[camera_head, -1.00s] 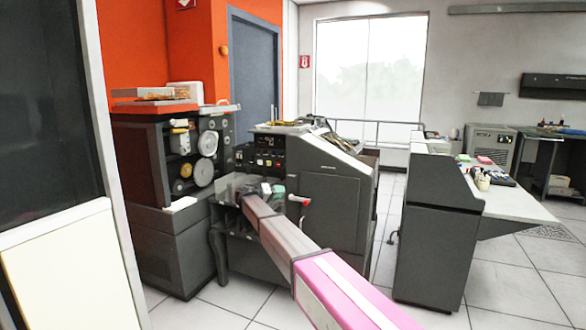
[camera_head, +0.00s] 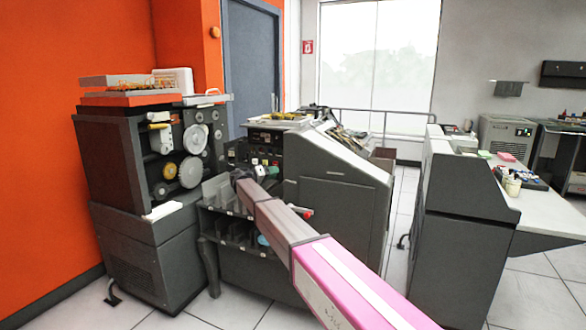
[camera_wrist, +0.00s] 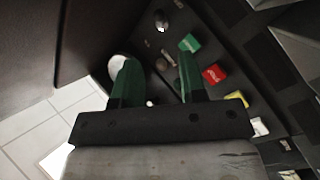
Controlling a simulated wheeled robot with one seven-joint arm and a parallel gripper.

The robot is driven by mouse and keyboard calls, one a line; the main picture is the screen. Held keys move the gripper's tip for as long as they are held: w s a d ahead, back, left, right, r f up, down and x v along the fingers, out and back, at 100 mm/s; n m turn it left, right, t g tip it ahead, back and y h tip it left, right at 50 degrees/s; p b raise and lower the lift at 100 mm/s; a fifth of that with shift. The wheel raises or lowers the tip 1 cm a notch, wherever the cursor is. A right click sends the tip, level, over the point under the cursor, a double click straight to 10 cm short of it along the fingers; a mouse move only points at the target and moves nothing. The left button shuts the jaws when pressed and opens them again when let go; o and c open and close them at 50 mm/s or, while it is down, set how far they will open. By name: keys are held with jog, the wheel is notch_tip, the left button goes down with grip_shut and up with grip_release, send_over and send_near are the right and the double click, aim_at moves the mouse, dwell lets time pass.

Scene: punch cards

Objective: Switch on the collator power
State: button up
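The collator (camera_head: 335,195) is a dark grey machine in the middle of the head view. Its control panel (camera_head: 262,152) carries small green, red and white controls. My arm reaches from the lower right toward that panel, and the gripper end is small and partly hidden in the head view. In the wrist view my gripper (camera_wrist: 155,62) has two dark green fingers apart with nothing held between them. Beyond the fingers the panel shows a green button (camera_wrist: 190,43), a red button (camera_wrist: 214,74), a yellow button (camera_wrist: 237,98) and round knobs (camera_wrist: 161,64). I cannot tell whether the fingers touch anything or which control is power.
A dark machine with round dials (camera_head: 120,180) stands close on the left, bearing an orange-edged tray (camera_head: 135,99). A grey desk unit (camera_head: 465,215) stands to the right. A railing (camera_head: 385,115) runs behind. White tiled floor (camera_head: 400,225) is free between collator and desk.

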jog(key=x, duration=1)
jog(key=shift+w+d, duration=0.2)
jog(key=shift+d, duration=0.1)
grip_shut()
